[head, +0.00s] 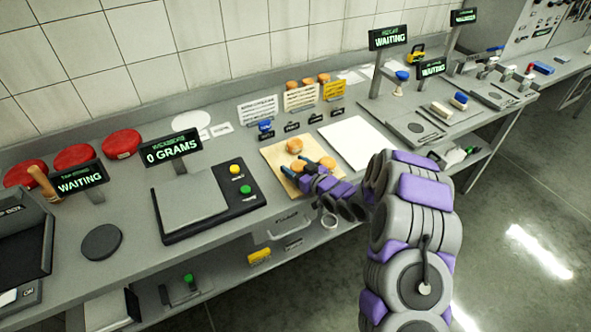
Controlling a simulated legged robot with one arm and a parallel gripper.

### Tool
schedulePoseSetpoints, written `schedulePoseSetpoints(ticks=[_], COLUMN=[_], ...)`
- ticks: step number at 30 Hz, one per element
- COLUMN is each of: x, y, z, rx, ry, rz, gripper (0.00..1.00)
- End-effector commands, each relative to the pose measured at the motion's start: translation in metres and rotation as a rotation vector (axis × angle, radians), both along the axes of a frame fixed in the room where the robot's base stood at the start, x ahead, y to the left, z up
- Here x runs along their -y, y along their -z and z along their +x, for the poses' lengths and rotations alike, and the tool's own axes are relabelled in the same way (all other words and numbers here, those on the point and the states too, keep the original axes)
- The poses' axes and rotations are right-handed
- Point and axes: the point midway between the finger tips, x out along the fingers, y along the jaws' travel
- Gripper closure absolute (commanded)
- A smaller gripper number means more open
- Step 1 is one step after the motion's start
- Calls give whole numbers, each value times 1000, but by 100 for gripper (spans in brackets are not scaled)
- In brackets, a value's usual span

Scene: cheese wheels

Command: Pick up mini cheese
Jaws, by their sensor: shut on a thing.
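Several small orange mini cheeses lie on a tan board (272,152) in the middle of the counter. One mini cheese (295,146) is near the board's far side, and another mini cheese (327,162) is at its right. My gripper (297,169) reaches over the board's near part from the right. It is shut on a mini cheese (299,164) between its dark blue fingers. The fingers and wrist partly hide the near part of the board. I cannot tell whether the held cheese touches the board.
A scale (195,200) reading "0 GRAMS" stands left of the board. A white sheet (357,143) lies to its right. Red cheese wheels (122,143) sit at the back left. Small signs and card holders (301,97) stand behind the board. A shelf runs below the counter.

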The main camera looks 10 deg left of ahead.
Motion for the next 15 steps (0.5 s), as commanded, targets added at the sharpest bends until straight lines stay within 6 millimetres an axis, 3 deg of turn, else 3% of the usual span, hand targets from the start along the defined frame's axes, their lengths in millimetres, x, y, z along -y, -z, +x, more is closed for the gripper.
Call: schedulePoseSetpoints(ticks=[2, 15], x=[0, 61], y=[-18, -22], z=[1, -85], rx=[5, -6], ry=[-1, 4], rz=[-1, -1], gripper=[65, 65])
